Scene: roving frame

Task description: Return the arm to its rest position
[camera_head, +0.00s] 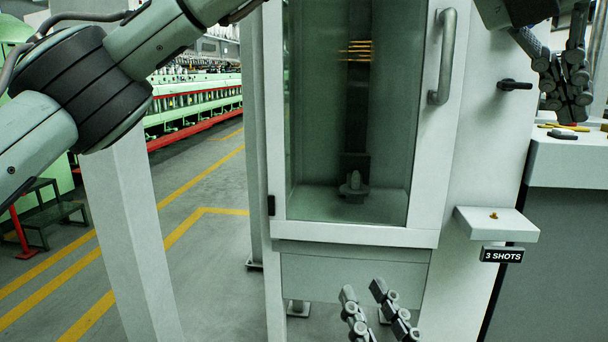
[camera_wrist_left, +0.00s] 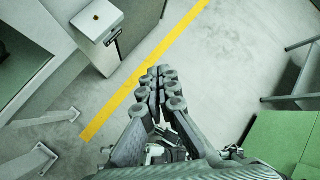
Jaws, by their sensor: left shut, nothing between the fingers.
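My left gripper (camera_head: 568,112) hangs at the upper right of the head view, its arm reaching across the top from the left. Its dark jointed fingers are together with nothing between them. In the left wrist view the same closed fingers (camera_wrist_left: 158,74) stand over grey floor and a yellow line. My right gripper (camera_head: 363,289) shows at the bottom of the head view, in front of the cabinet. Its two fingers are apart and no object shows between them. The rest of the right arm is out of view.
A pale cabinet (camera_head: 456,150) with a glass door and bar handle (camera_head: 442,58) stands ahead. A grey counter (camera_head: 565,160) is at right. Open floor (camera_head: 215,270) lies left.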

